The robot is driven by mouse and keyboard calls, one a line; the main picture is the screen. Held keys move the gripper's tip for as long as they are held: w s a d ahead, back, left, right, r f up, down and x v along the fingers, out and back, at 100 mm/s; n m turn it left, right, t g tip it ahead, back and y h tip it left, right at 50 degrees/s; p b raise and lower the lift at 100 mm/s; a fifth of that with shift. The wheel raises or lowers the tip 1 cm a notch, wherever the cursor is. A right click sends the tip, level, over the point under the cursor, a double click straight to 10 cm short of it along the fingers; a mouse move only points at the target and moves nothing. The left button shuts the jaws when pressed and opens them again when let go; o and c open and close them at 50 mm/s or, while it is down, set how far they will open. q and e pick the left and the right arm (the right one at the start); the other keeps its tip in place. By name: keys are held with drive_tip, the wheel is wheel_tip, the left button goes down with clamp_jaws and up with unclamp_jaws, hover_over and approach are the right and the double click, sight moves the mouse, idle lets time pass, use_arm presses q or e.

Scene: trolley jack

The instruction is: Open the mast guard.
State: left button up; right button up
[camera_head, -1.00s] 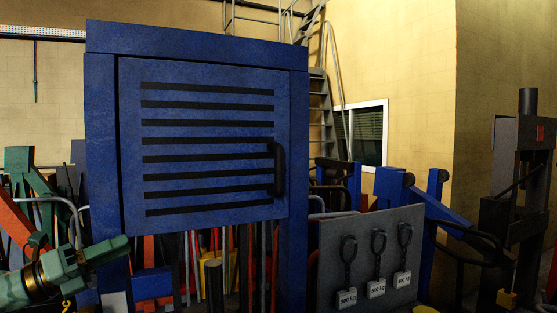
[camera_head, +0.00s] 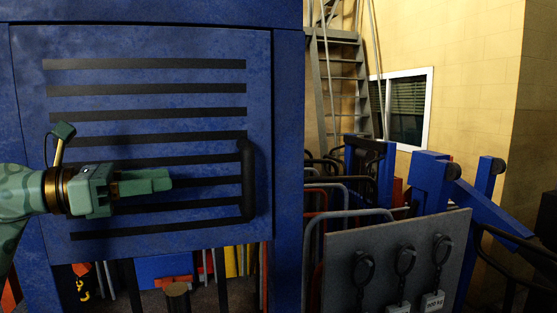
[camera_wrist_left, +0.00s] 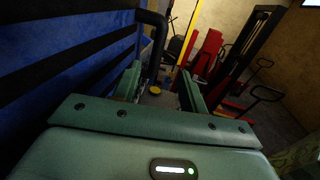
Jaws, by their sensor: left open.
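The mast guard (camera_head: 150,99) is a blue panel with several black horizontal slots, lying flush in its blue frame (camera_head: 288,150); it looks shut. Its upright black handle (camera_head: 248,180) is on the panel's right side. My left gripper (camera_head: 168,181) is in front of the panel, left of the handle and pointing right at it, with a gap between them. In the left wrist view, the green fingers (camera_wrist_left: 160,82) are apart and empty. The handle (camera_wrist_left: 157,40) shows ahead between them, the blue panel along the left. My right gripper is not in view.
A grey board (camera_head: 390,255) with hanging weights stands at the lower right. Blue lifting gear (camera_head: 432,180) and bent tubes crowd behind it. A metal stair (camera_head: 345,90) and a window (camera_head: 405,108) are at the back. Red equipment (camera_wrist_left: 208,50) shows in the wrist view.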

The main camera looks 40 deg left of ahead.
sight(248, 168)
use_arm(q)
drive_tip(key=p+x, duration=0.2)
drive_tip(key=x, duration=0.3)
drive_tip(key=p+x, duration=0.3)
drive_tip(key=x, duration=0.2)
drive_tip(key=p+x, duration=0.2)
drive_tip(key=x, duration=0.4)
drive_tip(key=shift+r+p, duration=0.25)
drive_tip(key=shift+p, duration=0.15)
drive_tip(key=shift+w+d+f, duration=0.15)
drive_tip(key=shift+w, duration=0.05)
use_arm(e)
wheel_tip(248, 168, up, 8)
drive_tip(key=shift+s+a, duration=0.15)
use_arm(q)
drive_tip(key=shift+c, duration=0.3)
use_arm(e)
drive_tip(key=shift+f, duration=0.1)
use_arm(q)
drive_tip(key=shift+s, duration=0.1)
clamp_jaws()
